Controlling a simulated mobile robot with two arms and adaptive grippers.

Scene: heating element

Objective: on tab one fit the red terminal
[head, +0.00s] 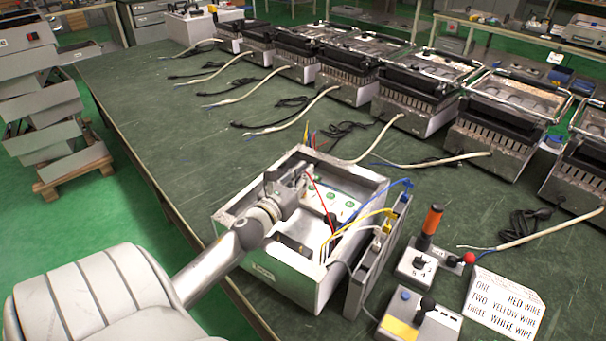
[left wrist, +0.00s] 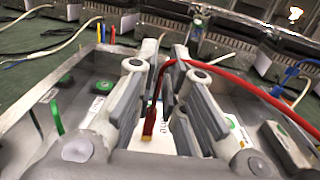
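My left gripper (head: 301,172) reaches into the open grey metal housing (head: 342,167), over its far left part. In the left wrist view the fingers (left wrist: 163,82) are close together around the red terminal (left wrist: 150,122), a red sleeve with a brass-coloured end pointing down. It appears gripped; the exact contact is partly hidden by the fingers. Its red wire (left wrist: 235,82) arches up and off to the right, and in the head view (head: 321,193) runs down toward the front. Below the terminal is a white plate (left wrist: 165,142) with lettering. Tab one cannot be made out clearly. My right gripper is out of view.
Yellow (head: 362,212) and white wires cross the housing's right side. A grey panel (head: 375,262) stands against it. Right of it are a joystick box (head: 418,265), a second control box (head: 420,318) and a lettered card (head: 505,303).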

